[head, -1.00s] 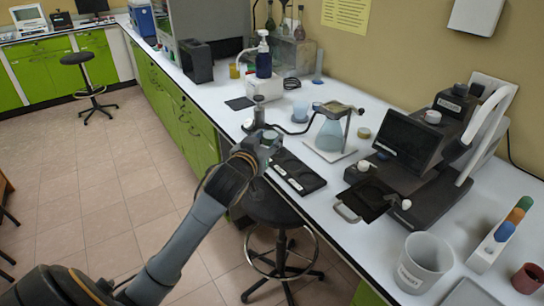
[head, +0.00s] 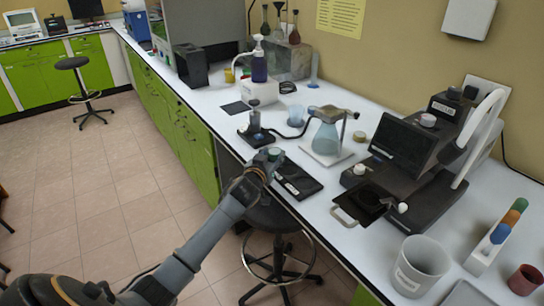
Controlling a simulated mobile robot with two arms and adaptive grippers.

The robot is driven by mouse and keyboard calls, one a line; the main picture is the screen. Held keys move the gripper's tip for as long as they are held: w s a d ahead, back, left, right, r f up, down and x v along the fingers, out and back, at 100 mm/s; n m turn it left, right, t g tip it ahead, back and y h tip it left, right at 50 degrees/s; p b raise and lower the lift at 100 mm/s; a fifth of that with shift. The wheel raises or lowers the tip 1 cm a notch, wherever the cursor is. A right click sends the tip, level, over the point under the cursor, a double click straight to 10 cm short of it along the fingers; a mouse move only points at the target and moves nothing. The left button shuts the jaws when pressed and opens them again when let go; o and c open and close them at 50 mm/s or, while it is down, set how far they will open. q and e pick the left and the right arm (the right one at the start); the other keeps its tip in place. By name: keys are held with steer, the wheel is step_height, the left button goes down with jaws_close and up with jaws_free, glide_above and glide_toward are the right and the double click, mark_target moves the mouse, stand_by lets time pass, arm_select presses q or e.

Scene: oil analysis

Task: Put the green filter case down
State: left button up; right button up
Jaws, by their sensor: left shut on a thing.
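My left gripper (head: 266,161) reaches in over the front edge of the white bench. It is shut on the green filter case (head: 274,153), of which only a small dark green round part shows at the fingertips; the fingers hide the rest. A flat black tray (head: 298,181) with a white label lies just right of the gripper. I cannot tell whether the case touches the tray or the bench. My right gripper is not in view.
A filtration stand with a flask (head: 326,138) and a black pump-like device (head: 256,133) stand behind. A microscope-like instrument (head: 420,160), a white bin (head: 420,264) and a rack with green, orange and blue pieces (head: 487,248) are at right. A stool (head: 272,219) stands below the edge.

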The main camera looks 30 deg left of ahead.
arm_select(q)
steer(key=shift+f, duration=0.2)
steer(key=shift+f, duration=0.15)
steer(key=o, duration=0.9)
steer(key=shift+o, duration=0.2)
steer(key=shift+r, duration=0.25)
steer(key=v, duration=1.2)
